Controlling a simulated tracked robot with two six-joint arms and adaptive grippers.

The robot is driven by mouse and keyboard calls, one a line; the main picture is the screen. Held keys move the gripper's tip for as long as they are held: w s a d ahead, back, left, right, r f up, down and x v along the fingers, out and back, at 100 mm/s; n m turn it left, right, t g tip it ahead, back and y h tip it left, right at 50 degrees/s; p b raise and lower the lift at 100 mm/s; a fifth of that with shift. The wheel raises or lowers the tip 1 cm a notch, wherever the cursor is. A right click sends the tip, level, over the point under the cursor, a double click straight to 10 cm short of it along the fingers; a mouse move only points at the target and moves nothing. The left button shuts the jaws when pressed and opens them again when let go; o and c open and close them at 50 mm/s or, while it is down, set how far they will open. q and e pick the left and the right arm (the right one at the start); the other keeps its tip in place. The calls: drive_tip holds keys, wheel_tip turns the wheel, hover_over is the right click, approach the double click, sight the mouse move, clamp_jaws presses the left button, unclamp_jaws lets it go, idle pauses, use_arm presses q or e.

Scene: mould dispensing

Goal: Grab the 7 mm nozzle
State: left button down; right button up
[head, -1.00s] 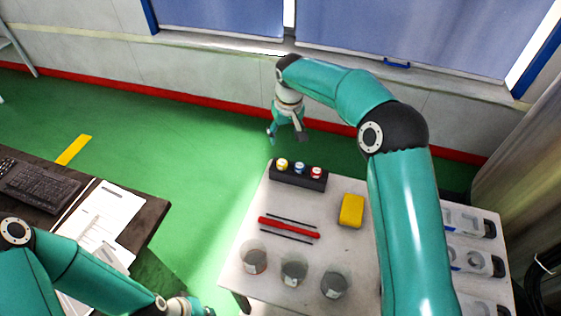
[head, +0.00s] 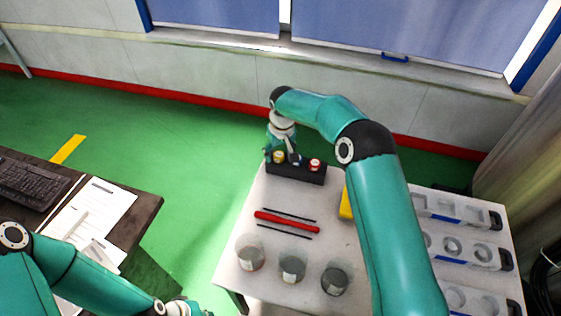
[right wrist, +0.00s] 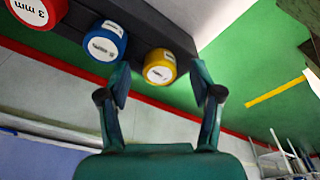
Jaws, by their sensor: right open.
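A black holder (head: 297,176) at the table's far left edge bears three capped nozzles: yellow (head: 279,157), blue (head: 295,160) and red (head: 315,165). In the right wrist view the red cap (right wrist: 37,10) reads 3 mm; the labels on the blue (right wrist: 104,42) and yellow (right wrist: 159,67) caps are too small to read surely. My right gripper (right wrist: 163,84) is open and empty, with the yellow nozzle showing between its fingertips and the blue one just left of them. In the head view it is at the holder's left end. My left gripper (head: 190,308) is cut off at the bottom edge.
A red pen-like stick (head: 287,222) lies between two thin black rods on the white table (head: 232,272). Several clear cups (head: 292,268) stand in front. A yellow block (head: 346,204) is partly hidden by my right arm. Trays (head: 455,250) lie at right.

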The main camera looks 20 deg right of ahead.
drive_tip(key=shift+w+f, duration=0.1)
drive_tip(key=shift+f, duration=0.2)
clamp_jaws()
drive_tip(key=shift+r, duration=0.15)
